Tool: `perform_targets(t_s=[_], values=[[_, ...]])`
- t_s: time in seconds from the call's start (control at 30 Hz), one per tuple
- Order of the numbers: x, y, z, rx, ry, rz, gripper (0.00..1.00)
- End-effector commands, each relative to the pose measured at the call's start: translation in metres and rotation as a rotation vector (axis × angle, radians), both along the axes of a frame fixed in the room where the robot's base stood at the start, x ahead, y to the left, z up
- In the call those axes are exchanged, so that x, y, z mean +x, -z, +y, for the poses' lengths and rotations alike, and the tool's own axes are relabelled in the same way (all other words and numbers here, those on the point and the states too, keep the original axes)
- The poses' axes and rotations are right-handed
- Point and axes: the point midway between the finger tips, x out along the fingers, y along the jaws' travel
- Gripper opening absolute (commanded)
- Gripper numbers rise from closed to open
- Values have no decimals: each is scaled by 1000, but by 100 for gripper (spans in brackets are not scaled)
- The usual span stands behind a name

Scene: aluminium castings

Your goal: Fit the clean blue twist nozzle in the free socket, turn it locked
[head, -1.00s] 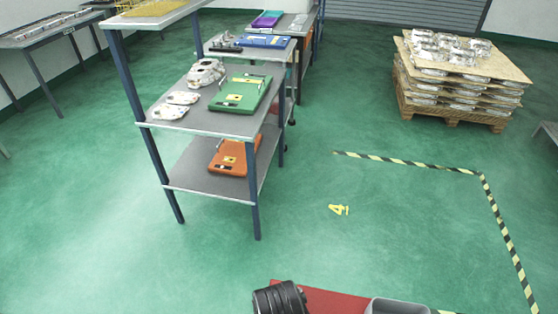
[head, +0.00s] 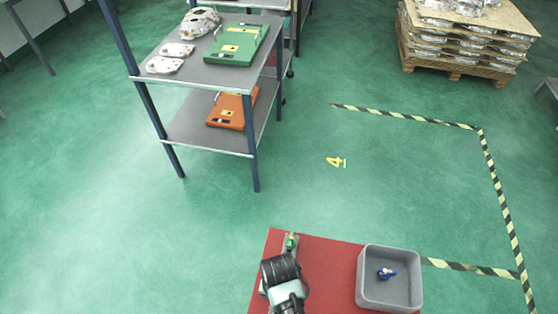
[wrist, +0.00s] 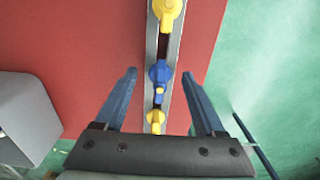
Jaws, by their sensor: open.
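In the wrist view my gripper (wrist: 158,74) is open, its two blue fingers on either side of a narrow grey rail (wrist: 178,55). A blue nozzle (wrist: 159,75) sits on the rail between the fingertips, with no finger seen touching it. One yellow nozzle (wrist: 167,10) sits farther along the rail and another (wrist: 155,118) nearer the palm. Dark stretches lie between them; I cannot make out a free socket. In the head view, a small blue piece with a pale part (head: 387,273) lies in a grey bin (head: 418,290). I cannot tell whether either blue piece is clean.
The rail and bin are on a red surface (head: 330,260); a small green piece (head: 291,241) shows at the rail's far end. The bin stands right of my arm. A shelf rack (head: 205,148) and a loaded pallet (head: 450,62) stand beyond, with open green floor between.

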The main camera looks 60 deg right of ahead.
Motion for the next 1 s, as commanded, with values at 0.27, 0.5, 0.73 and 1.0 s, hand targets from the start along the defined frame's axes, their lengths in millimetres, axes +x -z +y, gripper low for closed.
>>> perform_targets(t_s=[0.27,0.5,0.73,1.0], values=[[0,1,0,-1,0,0,62],[0,1,0,-1,0,0,19],[0,1,0,-1,0,0,0],[0,-1,0,-1,-1,-1,0]])
